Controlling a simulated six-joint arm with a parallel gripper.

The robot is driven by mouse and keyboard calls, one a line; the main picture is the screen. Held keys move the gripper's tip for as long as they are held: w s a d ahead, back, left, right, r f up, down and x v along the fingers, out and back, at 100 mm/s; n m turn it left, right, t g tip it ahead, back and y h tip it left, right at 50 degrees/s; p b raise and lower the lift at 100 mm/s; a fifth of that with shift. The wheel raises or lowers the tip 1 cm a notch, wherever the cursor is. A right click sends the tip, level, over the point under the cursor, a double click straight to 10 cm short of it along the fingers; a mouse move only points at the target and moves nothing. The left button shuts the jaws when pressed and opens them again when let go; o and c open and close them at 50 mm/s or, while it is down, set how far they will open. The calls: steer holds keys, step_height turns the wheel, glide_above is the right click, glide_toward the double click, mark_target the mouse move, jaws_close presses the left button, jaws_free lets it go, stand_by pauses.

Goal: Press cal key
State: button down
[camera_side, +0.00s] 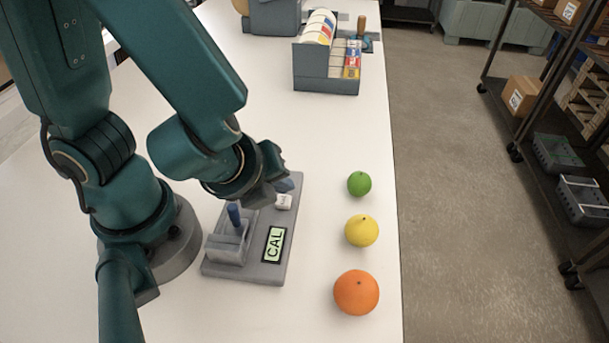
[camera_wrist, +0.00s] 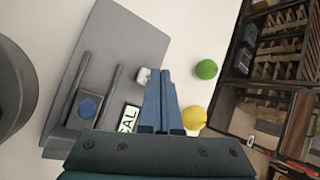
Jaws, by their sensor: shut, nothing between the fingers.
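A grey device (camera_side: 215,268) lies on the white table, with a green display (camera_side: 274,244) reading CAL. A small white key (camera_side: 283,201) sits near its far end; it also shows in the wrist view (camera_wrist: 141,75), just left of my fingertips. My gripper (camera_side: 287,185) is shut and empty, its blue-grey fingers close together. In the side view the fingertips are just beyond the key; I cannot tell whether they touch the device. In the wrist view the fingers (camera_wrist: 166,72) partly cover the area beside the display (camera_wrist: 128,118).
A blue-topped lever (camera_side: 234,214) stands on the device. A lime (camera_side: 359,184), a lemon (camera_side: 362,231) and an orange (camera_side: 356,292) line the table's right side. A grey organizer (camera_side: 325,85) stands farther back. Table between it and the device is clear.

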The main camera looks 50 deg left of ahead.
mark_target(282, 203)
steer(key=shift+f, duration=0.15)
steer(key=shift+f, duration=0.3)
steer(key=shift+f, duration=0.4)
stand_by(0.7)
stand_by(0.3)
steer(key=shift+r, duration=0.85)
steer(key=shift+r, duration=2.5)
